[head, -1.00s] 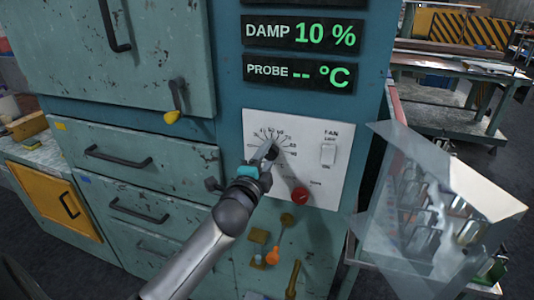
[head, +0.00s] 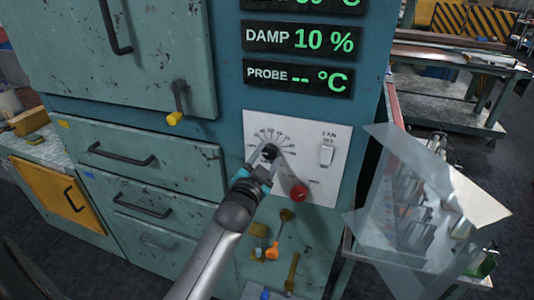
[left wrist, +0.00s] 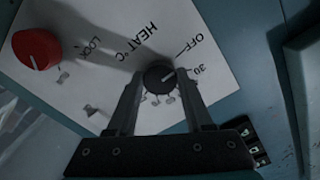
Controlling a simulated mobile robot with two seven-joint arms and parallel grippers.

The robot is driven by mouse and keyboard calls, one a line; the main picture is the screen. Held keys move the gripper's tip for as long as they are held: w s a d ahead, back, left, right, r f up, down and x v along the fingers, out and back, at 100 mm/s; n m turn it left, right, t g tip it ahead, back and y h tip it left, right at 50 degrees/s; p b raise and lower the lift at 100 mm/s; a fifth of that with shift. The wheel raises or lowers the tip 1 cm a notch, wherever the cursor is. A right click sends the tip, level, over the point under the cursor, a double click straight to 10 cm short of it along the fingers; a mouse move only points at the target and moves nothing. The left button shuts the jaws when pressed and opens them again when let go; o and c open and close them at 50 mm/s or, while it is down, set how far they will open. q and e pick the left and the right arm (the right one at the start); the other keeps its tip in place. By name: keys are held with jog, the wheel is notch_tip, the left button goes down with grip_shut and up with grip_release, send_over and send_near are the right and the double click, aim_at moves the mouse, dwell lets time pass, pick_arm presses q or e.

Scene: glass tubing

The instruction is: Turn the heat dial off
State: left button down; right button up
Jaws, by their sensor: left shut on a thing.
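The heat dial is a small black knob (head: 270,151) on the white control panel (head: 335,185), inside a fan of printed marks. In the left wrist view the dial (left wrist: 158,76) shows a white pointer line aimed roughly at the 30 mark, a little short of OFF. My left gripper (head: 265,163) reaches up to the panel from below. Its two fingers are shut on the dial, one on each side, as the left wrist view (left wrist: 160,80) shows. My right gripper is not in view.
A red lock knob (head: 299,193) sits below and right of the dial, with a fan switch (head: 326,155) at the upper right. Displays reading DAMP (head: 300,40) and PROBE (head: 299,77) are above. Clear glass-like panes (head: 400,190) stand at the right.

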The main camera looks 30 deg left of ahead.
pick_arm(q)
jog(key=shift+n, duration=0.6)
jog(key=shift+c, duration=1.4)
grip_release()
jog(key=b+v, duration=0.1)
jog(key=v, duration=1.4)
jog(key=shift+s, duration=0.15)
